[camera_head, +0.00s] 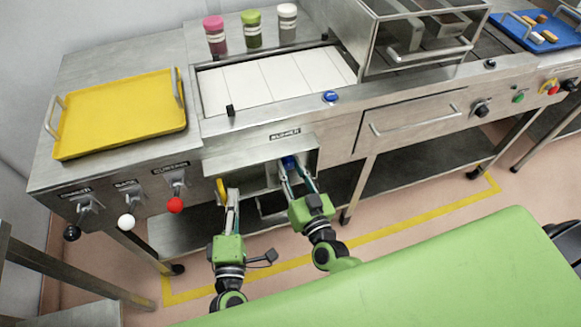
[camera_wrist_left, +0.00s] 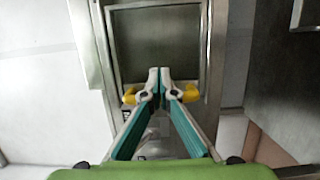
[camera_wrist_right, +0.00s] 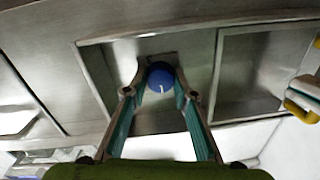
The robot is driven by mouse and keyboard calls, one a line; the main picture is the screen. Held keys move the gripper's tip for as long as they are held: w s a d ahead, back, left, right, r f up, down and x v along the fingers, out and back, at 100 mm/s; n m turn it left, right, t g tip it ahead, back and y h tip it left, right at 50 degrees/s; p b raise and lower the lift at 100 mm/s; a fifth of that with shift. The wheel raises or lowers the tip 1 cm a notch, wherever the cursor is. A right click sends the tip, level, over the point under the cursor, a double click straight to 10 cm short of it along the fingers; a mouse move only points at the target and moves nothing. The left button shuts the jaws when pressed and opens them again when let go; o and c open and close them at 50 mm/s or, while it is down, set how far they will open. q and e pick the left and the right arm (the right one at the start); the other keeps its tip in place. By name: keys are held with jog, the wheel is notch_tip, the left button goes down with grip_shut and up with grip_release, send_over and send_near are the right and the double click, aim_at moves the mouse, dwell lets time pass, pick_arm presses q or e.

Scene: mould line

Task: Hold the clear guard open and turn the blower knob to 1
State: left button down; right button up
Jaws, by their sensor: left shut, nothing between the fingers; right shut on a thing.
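The blue blower knob (camera_head: 288,161) sits in a recess under the BLOWER label. My right gripper (camera_head: 292,172) is shut on it; in the right wrist view the fingers flank the knob (camera_wrist_right: 159,77), whose white mark points down the picture. Scale marks are not readable. The clear guard (camera_wrist_left: 156,40), a framed pane, stands away from the knob, which is uncovered. My left gripper (camera_head: 232,192) is shut and empty at the guard's yellow handle (camera_head: 221,192). In the left wrist view yellow handle ends (camera_wrist_left: 129,96) show on both sides of its fingertips; I cannot tell whether they touch.
Levers with black (camera_head: 72,233), white (camera_head: 126,222) and red (camera_head: 175,205) balls hang left of the recess. A yellow tray (camera_head: 120,115) lies above them. A drawer (camera_head: 410,118) is to the right. A blue button (camera_head: 330,97) is above the recess.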

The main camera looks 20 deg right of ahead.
jog(key=shift+m, duration=0.3)
jog(key=m, duration=0.4)
jog(key=shift+m, duration=2.7)
jog(key=shift+d, duration=0.1)
jog(key=o, duration=1.1)
jog(key=shift+f, duration=0.1)
jog(key=shift+s, duration=0.1)
jog(key=s, duration=1.1)
jog(key=shift+s+d+f, duration=0.2)
jog(key=shift+s+d, duration=0.05)
jog(key=shift+s, duration=0.15)
jog(key=shift+s, duration=0.1)
